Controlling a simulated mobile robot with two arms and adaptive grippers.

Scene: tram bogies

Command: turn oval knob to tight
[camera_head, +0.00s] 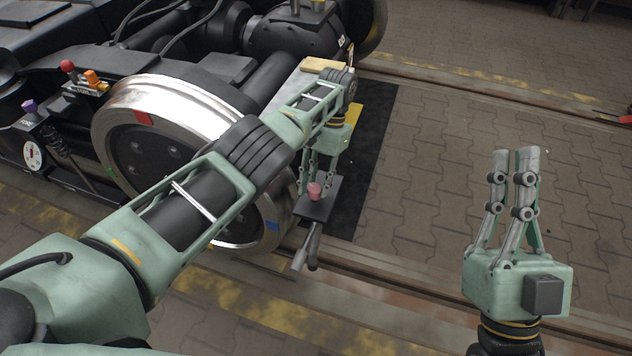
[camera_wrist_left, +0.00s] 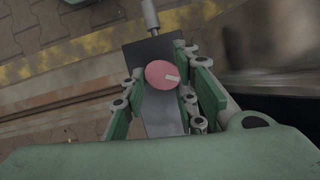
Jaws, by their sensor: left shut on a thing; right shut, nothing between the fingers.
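The pinkish-red oval knob (camera_head: 314,190) sits on a dark flat plate (camera_head: 318,210) beside the large wheel. The fingers also show in the left wrist view (camera_wrist_left: 160,85). My right gripper (camera_head: 516,152) is shut and empty, pointing up at the right, well apart from the knob.
A steel wheel (camera_head: 118,108) of the bogie stands left of the plate, partly hidden by my left arm. Red (camera_head: 68,66), orange (camera_head: 93,77) and purple (camera_head: 29,107) knobs and a round gauge (camera_head: 33,155) are at the far left. A rod handle (camera_head: 305,248) extends from the plate.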

